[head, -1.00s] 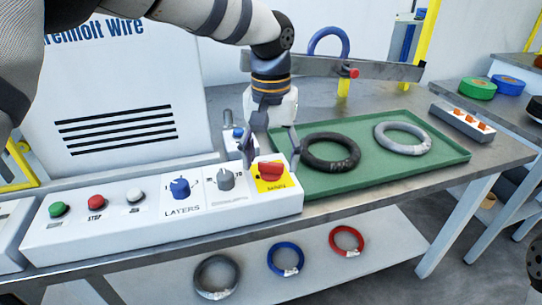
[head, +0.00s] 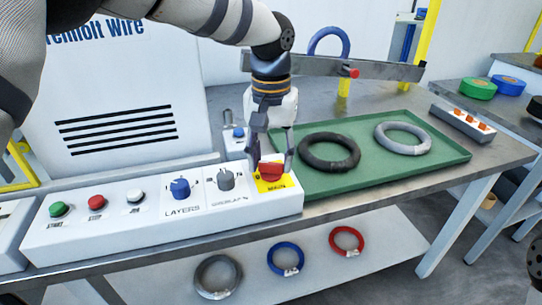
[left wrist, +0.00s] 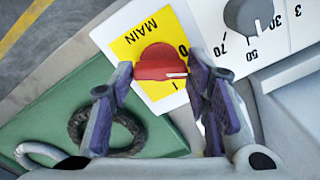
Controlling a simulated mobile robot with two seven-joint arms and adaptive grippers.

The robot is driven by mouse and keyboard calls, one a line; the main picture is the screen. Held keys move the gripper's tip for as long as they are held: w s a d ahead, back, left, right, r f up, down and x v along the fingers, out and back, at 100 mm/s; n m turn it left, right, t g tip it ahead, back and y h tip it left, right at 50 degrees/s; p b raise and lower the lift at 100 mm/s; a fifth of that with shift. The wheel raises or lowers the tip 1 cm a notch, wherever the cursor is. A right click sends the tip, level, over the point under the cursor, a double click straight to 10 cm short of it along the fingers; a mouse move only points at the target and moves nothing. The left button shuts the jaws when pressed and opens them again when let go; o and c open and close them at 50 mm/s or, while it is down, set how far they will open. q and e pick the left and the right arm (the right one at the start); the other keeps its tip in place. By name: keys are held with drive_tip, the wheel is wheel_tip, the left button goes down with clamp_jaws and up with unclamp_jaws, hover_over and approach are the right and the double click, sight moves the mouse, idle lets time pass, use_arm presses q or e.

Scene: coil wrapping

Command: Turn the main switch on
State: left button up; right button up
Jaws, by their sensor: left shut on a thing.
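The main switch is a red knob (head: 270,172) on a yellow plate marked MAIN (head: 275,186), at the right end of the white control panel (head: 130,235). My left gripper (head: 271,162) points down with its fingers on either side of the knob, shut on it. In the left wrist view the red knob (left wrist: 160,64) sits between the two fingertips (left wrist: 163,72). Its white pointer line lies between the 0 and the I marks, closer to the I. My right gripper is not in view.
Green, red and white buttons and the blue LAYERS knob (head: 180,188) and a grey knob (head: 225,178) are left of the switch. A green tray (head: 430,165) with a black coil (head: 329,152) and a grey coil (head: 402,138) stands close behind right. Coils lie on the lower shelf.

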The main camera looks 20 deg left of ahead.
use_arm(q)
drive_tip(key=shift+r+m, duration=0.1)
drive_tip(key=shift+m, duration=0.2)
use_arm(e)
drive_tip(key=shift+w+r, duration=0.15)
use_arm(q)
drive_tip(key=shift+r+m+p, duration=0.1)
drive_tip(key=shift+m+p, duration=0.35)
drive_tip(key=shift+m, duration=0.45)
drive_tip(key=m, duration=0.2)
drive_tip(key=shift+m, duration=0.4)
drive_tip(key=m, duration=0.3)
drive_tip(key=shift+p, duration=0.35)
drive_tip(key=shift+f+m, duration=0.2)
drive_tip(key=shift+m, duration=1.5)
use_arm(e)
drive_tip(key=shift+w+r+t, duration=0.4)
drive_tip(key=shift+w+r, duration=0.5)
use_arm(q)
drive_tip(key=o, duration=1.1)
drive_tip(key=shift+o, duration=0.2)
